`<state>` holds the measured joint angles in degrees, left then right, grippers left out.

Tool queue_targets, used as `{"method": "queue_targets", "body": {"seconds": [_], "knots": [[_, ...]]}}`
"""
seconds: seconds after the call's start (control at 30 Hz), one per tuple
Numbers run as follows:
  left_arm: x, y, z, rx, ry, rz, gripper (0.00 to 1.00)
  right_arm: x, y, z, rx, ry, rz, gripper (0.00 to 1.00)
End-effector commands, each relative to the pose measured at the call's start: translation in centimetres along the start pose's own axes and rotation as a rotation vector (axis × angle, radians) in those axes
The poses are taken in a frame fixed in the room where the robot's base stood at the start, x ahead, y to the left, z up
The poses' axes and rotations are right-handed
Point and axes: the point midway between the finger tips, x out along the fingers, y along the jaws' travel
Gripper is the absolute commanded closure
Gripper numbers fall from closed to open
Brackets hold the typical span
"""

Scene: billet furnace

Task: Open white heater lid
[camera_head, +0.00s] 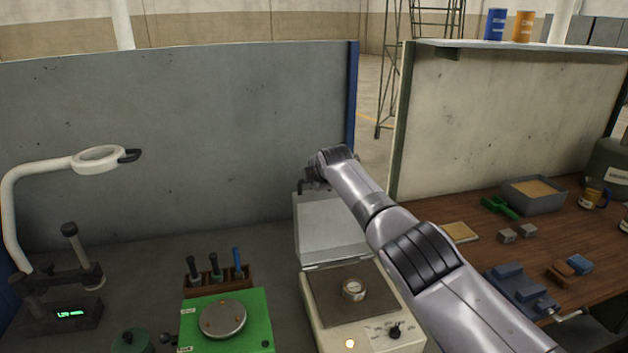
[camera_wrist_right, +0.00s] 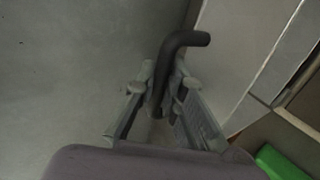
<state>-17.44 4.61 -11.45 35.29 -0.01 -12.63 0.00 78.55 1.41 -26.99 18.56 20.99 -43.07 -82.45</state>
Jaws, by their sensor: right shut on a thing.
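The white heater (camera_head: 320,333) stands on the bench in the middle of the head view. Its white lid (camera_head: 325,232) is swung up and stands roughly upright at the heater's back edge, leaving the dark top plate (camera_head: 380,301) uncovered. My right gripper (camera_head: 311,182) is at the lid's upper left edge. In the right wrist view my right gripper (camera_wrist_right: 160,98) is shut on the dark bent lid handle (camera_wrist_right: 184,42), with the pale lid (camera_wrist_right: 240,50) to the right. The forearm hides part of the lid's right side. My left gripper is not in view.
A small round tin (camera_head: 353,289) sits on the heater's top plate. Left of the heater are a green device (camera_head: 256,325) and a tool rack (camera_head: 220,283). A grey partition (camera_head: 200,140) rises behind. The wooden bench (camera_head: 465,265) at right holds blocks and a sand tray.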

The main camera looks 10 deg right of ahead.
Motion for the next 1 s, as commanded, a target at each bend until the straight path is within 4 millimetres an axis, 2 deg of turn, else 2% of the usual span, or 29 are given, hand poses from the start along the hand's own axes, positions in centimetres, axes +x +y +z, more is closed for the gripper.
{"method": "queue_targets", "body": {"seconds": [0.07, 0.1, 0.4, 0.77, 1.0], "knots": [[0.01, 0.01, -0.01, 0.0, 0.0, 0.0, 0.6, 0.06, -0.16, -0.06, -0.004, -0.001, -0.003, 1.0], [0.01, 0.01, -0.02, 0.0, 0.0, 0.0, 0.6, 0.06, -0.16, -0.06, -0.004, -0.001, -0.003, 0.87], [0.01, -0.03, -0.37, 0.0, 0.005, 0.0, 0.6, 0.04, -0.1, -0.04, -0.002, 0.0, -0.002, 0.69], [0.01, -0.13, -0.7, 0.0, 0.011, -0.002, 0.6, -0.04, -0.09, 0.04, -0.001, 0.0, -0.002, 0.69], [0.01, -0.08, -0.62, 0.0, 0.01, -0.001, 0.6, -0.93, 0.1, 0.1, 0.0, 0.001, 0.001, 0.69]]}}
